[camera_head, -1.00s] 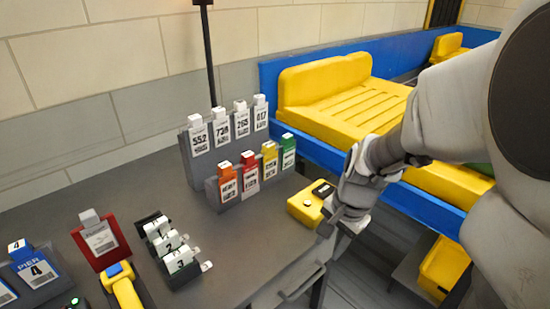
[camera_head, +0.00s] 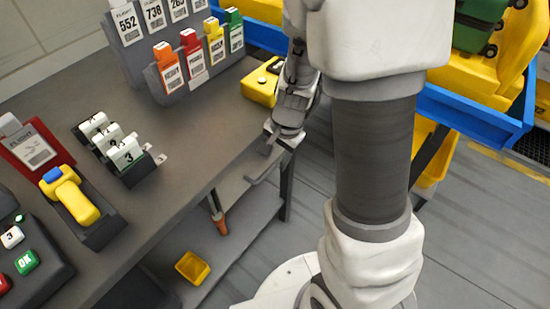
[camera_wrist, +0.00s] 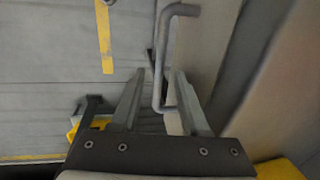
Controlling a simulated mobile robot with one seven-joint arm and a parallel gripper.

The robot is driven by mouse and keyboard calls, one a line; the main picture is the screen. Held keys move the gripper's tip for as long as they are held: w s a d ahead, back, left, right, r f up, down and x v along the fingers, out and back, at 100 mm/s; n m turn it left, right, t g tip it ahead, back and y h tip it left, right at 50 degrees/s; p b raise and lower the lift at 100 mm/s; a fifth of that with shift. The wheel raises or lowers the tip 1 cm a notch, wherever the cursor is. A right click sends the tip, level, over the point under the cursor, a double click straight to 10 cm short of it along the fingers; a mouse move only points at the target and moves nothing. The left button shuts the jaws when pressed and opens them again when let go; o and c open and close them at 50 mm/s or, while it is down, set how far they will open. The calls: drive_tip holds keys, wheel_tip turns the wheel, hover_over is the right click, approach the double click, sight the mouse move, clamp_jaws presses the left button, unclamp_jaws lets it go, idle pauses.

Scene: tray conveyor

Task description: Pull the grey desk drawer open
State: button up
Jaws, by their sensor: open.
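The grey desk drawer (camera_head: 232,183) is under the desk's right edge in the head view, with its bar handle (camera_head: 262,167) facing the aisle. In the wrist view the handle (camera_wrist: 160,60) runs lengthwise and its near end bends toward the drawer front (camera_wrist: 205,45). My gripper (camera_head: 270,143) is at the desk edge by the handle. In the wrist view my gripper (camera_wrist: 157,78) is open. The near part of the handle lies between the two fingers, closer to the right finger. I cannot tell whether they touch.
The grey desk (camera_head: 190,135) carries card racks, a yellow button box (camera_head: 262,85), a yellow scanner (camera_head: 72,197) and a keypad. The blue conveyor (camera_head: 470,115) stands to the right, with open floor between.

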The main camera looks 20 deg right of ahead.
drive_tip(key=shift+f, duration=0.15)
drive_tip(key=shift+c, duration=0.2)
clamp_jaws()
idle(1.2)
